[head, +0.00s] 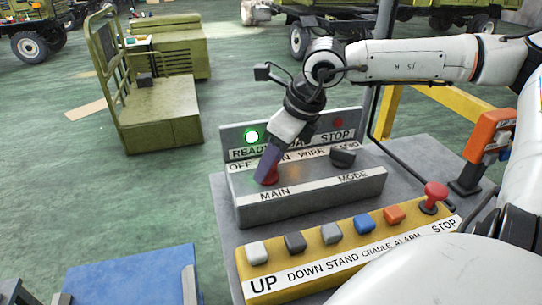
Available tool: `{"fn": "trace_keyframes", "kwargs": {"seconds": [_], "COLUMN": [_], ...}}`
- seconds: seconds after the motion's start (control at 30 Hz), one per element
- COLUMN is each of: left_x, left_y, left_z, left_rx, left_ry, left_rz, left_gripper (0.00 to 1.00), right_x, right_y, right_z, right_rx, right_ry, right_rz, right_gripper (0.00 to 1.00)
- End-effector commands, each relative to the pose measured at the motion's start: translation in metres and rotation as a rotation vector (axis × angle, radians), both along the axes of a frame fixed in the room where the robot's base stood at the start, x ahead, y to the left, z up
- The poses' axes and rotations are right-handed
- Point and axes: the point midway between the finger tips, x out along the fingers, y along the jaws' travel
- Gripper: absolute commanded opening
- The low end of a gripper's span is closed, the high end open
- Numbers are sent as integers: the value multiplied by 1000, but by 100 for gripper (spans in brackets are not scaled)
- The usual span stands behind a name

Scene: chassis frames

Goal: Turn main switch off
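The grey control box (320,200) stands on a grey table and carries a red main switch (271,180) above the label MAIN. My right gripper (267,168) reaches down to this switch from above. Its dark purple finger overlaps the top of the red knob. The gripper covers much of the knob and part of the OFF/ON label, so the knob's angle and the finger gap cannot be told. My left gripper is out of view.
A dark MODE knob (343,157) sits right of the switch. In front lies a yellow button panel (345,250) with several coloured buttons and a red mushroom STOP button (434,196). An orange device (490,135) stands at the right. A blue surface (130,277) is front left.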

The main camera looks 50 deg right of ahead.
Motion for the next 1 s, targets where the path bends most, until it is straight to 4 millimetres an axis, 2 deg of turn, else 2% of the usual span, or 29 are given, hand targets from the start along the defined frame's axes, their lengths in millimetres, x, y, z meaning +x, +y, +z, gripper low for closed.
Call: {"fn": "trace_keyframes", "kwargs": {"seconds": [0.27,0.47,1.0], "left_x": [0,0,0], "left_y": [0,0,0], "left_z": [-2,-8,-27], "left_rx": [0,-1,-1], "left_ry": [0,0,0], "left_rz": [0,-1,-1], "left_gripper": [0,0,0], "right_x": [0,1,3], "right_y": [0,-1,-5], "right_z": [0,-1,-2], "right_rx": [2,2,2], "right_ry": [0,1,4], "right_rz": [37,143,636], "right_gripper": [24,24,24]}}
